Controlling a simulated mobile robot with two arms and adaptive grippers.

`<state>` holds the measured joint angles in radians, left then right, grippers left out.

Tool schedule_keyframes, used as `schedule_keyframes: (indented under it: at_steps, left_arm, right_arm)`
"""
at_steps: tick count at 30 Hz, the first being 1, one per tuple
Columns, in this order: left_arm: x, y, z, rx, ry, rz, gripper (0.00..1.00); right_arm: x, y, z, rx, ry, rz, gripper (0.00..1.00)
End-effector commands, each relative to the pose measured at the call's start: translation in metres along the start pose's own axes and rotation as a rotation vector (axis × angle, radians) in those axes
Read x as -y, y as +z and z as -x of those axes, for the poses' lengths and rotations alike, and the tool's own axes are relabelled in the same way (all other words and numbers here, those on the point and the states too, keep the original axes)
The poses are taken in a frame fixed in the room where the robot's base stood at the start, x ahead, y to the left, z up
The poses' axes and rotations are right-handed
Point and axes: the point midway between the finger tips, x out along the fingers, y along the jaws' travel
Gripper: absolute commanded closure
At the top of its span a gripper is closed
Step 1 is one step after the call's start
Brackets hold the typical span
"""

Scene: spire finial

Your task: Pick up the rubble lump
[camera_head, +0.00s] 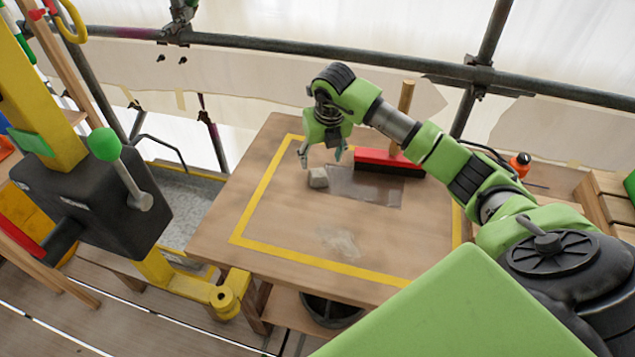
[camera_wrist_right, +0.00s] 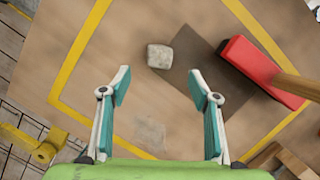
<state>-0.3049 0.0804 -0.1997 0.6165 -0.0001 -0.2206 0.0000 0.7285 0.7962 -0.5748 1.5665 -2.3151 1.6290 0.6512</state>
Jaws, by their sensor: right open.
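The rubble lump (camera_head: 318,178) is a small pale grey block on the wooden table (camera_head: 240,190), inside the yellow taped outline. It lies at the left edge of a darker grey patch (camera_head: 368,187). My right gripper (camera_head: 322,158) is open and empty, above the table close to the lump. In the right wrist view the lump (camera_wrist_right: 160,56) lies beyond the fingertips, roughly midway between them, and no finger touches it. My left gripper is not in view.
A red brush (camera_head: 388,163) with a wooden handle stands at the back of the table. A yellow post with a black box (camera_head: 100,190) stands left. A dark bucket (camera_head: 330,312) sits below the front edge. The table's front middle is clear apart from a pale smudge.

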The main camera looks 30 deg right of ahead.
Motion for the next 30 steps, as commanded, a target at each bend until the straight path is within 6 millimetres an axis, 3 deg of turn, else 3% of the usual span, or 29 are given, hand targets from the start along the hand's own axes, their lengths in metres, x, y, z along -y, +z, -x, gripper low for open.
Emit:
schedule_keyframes:
  at_steps: [1,6,14,24,30]
  left_arm:
    - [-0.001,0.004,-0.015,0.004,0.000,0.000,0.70]
    - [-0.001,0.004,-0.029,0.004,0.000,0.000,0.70]
    - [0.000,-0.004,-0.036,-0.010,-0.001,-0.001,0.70]
    - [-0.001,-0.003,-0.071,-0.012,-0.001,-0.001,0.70]
    - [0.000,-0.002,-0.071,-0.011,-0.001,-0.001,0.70]
  right_arm:
    - [-0.001,-0.002,-0.018,0.000,0.001,-0.001,0.44]
    - [-0.001,-0.001,-0.038,0.000,0.003,0.001,0.44]
    - [-0.001,-0.001,-0.048,0.000,0.003,0.001,0.44]
    - [0.000,-0.006,-0.093,0.001,0.003,0.000,0.44]
    - [0.000,-0.004,-0.094,0.001,0.003,0.002,0.44]
